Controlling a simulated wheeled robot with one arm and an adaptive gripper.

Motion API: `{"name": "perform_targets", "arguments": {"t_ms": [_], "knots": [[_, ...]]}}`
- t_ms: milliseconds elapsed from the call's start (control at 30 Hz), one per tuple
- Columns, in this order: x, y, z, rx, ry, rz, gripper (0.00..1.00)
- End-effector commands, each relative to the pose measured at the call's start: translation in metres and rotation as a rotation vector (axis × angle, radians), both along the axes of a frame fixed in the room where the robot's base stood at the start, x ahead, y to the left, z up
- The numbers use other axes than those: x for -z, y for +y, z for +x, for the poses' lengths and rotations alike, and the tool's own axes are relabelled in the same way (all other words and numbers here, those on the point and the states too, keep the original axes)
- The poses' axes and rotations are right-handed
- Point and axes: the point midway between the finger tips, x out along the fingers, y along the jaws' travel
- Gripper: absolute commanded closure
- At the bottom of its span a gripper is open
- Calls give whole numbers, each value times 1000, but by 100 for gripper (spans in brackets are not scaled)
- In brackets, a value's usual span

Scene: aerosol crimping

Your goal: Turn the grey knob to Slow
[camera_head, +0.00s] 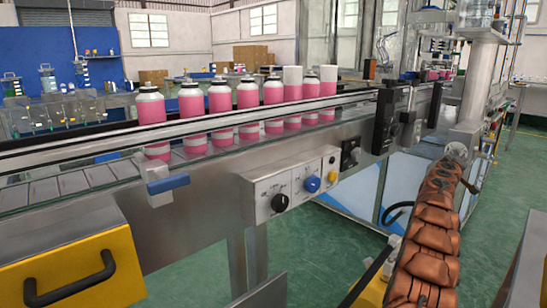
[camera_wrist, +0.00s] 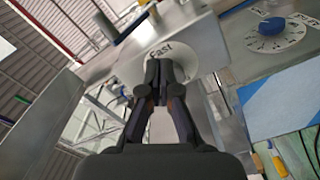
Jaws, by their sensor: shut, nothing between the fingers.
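In the wrist view my gripper (camera_wrist: 160,72) is shut, its two black fingertips together and empty. The tips are in front of a pale round dial (camera_wrist: 183,58) marked "Fast" on a grey metal housing. The fingers cover the middle of this dial, so the grey knob is hidden and I cannot tell where it points. I cannot tell whether the tips touch anything. No "Slow" mark shows. In the head view I cannot make out the grey knob or my fingertips clearly.
A blue knob (camera_wrist: 271,26) on another white dial is at the wrist view's upper right. In the head view a conveyor carries several pink bottles (camera_head: 219,98). Its front panel (camera_head: 262,187) has a black knob (camera_head: 280,203) and a blue knob (camera_head: 312,184). Green floor lies below.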

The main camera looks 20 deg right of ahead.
Motion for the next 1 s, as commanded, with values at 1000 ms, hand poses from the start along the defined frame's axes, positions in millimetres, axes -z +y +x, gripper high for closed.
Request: {"name": "perform_targets", "arguments": {"t_ms": [1000], "knots": [[-1,25,-10,0,-1,-1,100]]}}
